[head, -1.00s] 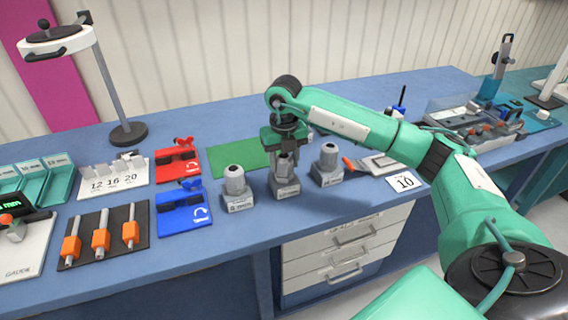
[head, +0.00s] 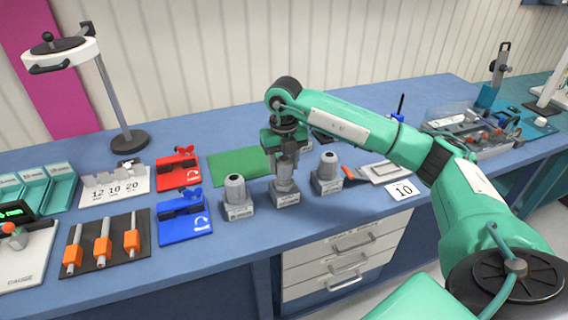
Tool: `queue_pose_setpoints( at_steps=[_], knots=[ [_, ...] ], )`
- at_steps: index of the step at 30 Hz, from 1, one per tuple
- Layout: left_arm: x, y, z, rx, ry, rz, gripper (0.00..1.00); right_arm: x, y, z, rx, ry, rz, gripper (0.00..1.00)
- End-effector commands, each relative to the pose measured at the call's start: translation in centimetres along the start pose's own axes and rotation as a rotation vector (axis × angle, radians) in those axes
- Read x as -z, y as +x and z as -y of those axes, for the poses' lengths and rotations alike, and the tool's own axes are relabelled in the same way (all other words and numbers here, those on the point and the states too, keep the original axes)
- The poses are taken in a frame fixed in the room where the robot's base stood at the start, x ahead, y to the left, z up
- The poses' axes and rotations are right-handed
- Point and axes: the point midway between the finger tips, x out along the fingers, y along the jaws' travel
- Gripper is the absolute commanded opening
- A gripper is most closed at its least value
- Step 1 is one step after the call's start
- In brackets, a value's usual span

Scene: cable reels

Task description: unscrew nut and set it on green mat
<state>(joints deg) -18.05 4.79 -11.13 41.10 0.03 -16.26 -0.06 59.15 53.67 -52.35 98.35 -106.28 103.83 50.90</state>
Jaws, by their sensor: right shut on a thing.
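Three grey posts on square bases stand in a row on the blue bench. The left post (head: 236,190) and the right post (head: 328,167) each carry a grey nut-like top. My right gripper (head: 286,172) points down over the middle post (head: 285,193) and is shut on its nut, which the fingers mostly hide. I cannot tell whether the nut still touches the threads. The green mat (head: 232,163) lies flat behind the posts, partly covered by my gripper at its right end. My left gripper is not in view.
A red holder (head: 178,172) and a blue holder (head: 184,222) stand left of the posts. A card marked 10 (head: 403,191) and a grey tray (head: 385,172) lie to the right. A lamp-like stand (head: 120,100) rises at the back left. The visible mat surface is clear.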

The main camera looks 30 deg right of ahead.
Motion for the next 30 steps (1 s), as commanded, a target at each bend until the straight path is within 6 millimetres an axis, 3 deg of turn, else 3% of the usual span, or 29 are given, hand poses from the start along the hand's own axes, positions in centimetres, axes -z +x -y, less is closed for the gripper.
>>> queue_pose_setpoints(
  at_steps=[11,30],
  knots=[
    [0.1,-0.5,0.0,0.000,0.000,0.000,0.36,0.0,-0.9,0.0,0.000,0.000,0.000,0.18],
    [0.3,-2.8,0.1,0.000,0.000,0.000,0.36,0.0,-4.6,0.0,-0.001,0.000,0.000,0.18]
  ],
)
